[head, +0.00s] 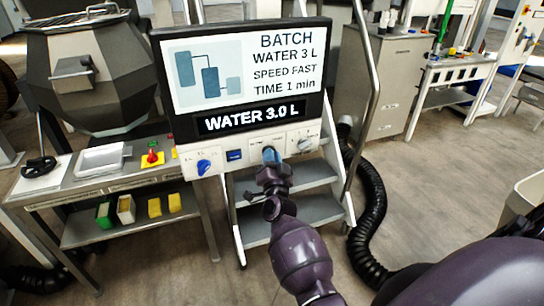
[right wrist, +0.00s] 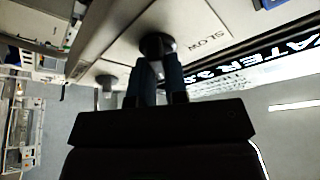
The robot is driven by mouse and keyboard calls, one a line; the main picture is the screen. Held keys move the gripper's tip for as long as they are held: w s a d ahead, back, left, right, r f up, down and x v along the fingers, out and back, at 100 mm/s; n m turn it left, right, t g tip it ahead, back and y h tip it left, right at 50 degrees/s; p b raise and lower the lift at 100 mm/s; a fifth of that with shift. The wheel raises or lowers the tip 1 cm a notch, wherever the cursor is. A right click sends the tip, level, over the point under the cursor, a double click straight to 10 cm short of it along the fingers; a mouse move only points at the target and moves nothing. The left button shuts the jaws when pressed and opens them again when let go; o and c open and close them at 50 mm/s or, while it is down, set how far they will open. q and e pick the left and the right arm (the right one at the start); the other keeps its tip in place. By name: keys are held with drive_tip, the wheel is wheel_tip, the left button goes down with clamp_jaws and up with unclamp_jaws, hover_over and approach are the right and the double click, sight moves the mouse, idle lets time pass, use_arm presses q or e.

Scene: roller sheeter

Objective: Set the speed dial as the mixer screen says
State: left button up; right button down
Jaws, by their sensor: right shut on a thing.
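The mixer screen (head: 240,75) reads BATCH, WATER 3 L, SPEED FAST, TIME 1 min, with WATER 3.0 L on the strip below. Under it, the panel has the speed dial (head: 269,154) in the middle, mostly hidden by my right gripper (head: 272,168). In the right wrist view, the right gripper's two fingers (right wrist: 155,82) are shut on the round dark speed dial (right wrist: 156,44), and the word SLOW is printed beside it. The dial's pointer direction cannot be made out. My left gripper is not in view.
The panel also has a blue knob (head: 204,167) at left, a blue button (head: 234,155) and a pale dial (head: 304,145) at right. Metal steps (head: 300,205) stand behind the panel. A side table (head: 50,190) at left holds a tray and a red-and-yellow switch (head: 152,157).

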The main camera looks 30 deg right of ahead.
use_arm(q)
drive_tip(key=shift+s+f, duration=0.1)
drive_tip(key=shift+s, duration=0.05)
use_arm(e)
drive_tip(key=c, duration=1.1)
unclamp_jaws()
drive_tip(key=shift+c, duration=0.2)
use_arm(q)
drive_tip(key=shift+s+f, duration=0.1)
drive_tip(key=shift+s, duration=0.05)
use_arm(e)
drive_tip(key=shift+s, duration=0.1)
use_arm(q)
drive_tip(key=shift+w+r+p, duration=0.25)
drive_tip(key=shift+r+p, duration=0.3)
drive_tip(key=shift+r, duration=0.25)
use_arm(e)
drive_tip(key=v, duration=1)
drive_tip(key=shift+s+a, duration=0.2)
drive_tip(key=shift+s, duration=0.05)
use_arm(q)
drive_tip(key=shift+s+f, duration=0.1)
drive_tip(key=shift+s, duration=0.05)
use_arm(e)
drive_tip(key=shift+f, duration=0.1)
